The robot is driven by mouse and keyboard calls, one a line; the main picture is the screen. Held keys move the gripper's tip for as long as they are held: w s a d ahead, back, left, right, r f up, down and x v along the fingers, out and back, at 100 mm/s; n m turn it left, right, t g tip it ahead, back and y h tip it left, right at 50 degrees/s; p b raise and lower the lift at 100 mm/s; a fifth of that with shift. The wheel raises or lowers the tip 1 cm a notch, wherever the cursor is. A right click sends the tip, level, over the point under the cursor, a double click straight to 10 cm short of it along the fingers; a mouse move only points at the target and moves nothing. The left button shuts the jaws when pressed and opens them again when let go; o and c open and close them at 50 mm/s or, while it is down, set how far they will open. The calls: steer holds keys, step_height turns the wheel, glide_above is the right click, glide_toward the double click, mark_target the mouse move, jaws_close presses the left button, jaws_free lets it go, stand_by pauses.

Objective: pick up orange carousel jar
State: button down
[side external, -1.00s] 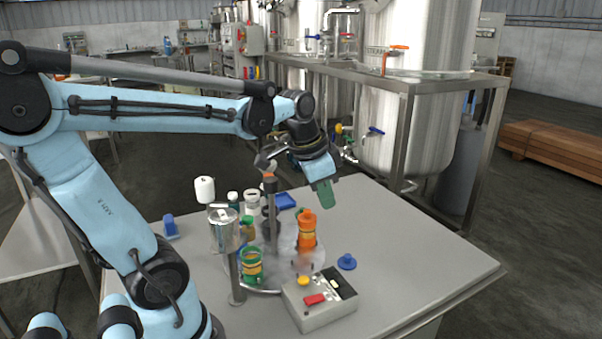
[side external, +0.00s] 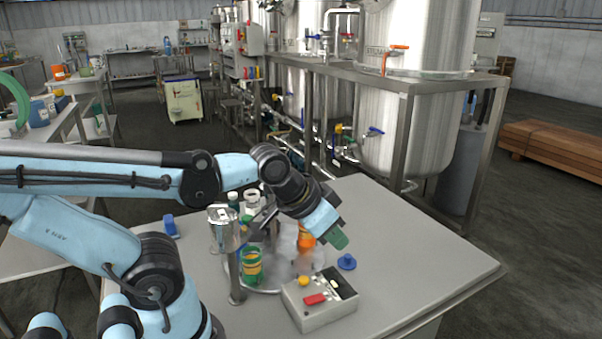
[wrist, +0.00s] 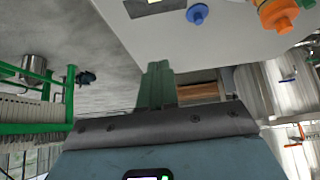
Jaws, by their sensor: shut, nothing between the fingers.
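The orange carousel jar (side external: 307,243) stands on the round carousel plate (side external: 296,272) on the table. In the side view my gripper covers its upper part. My gripper (side external: 337,237), with green fingers, is just to the right of the jar's top in that view, pointing down and right, and holds nothing. The wrist view shows the green fingers (wrist: 157,84) together and empty. There the orange jar (wrist: 278,12) is at the top right, well away from the fingertips and cut by the frame edge.
A blue knobbed piece (side external: 347,262) lies on the table right of the carousel. A control box (side external: 318,302) stands in front. A metal cup on a post (side external: 222,232) and a green-and-yellow jar (side external: 252,267) are to the left. The table's right side is clear.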

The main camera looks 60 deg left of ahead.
stand_by(0.4)
steer(key=shift+c, duration=2.2)
jaws_free()
steer(key=w+a+f+m+g+y, duration=0.1)
steer(key=a+f+m+g+y, duration=0.1)
steer(key=a+f+m+y, duration=0.1)
steer(key=w+a+f+m+g+y, duration=0.2)
steer(key=a+f+m+g+y, duration=0.1)
steer(key=a+m+y, duration=0.3)
steer(key=w+a+f+m+g+y, duration=0.1)
steer(key=a+f+m+g+y, duration=0.2)
steer(key=a+m, duration=0.5)
steer(key=shift+w+a+y, duration=0.2)
steer(key=shift+a+y, duration=0.35)
steer(key=shift+y, duration=0.15)
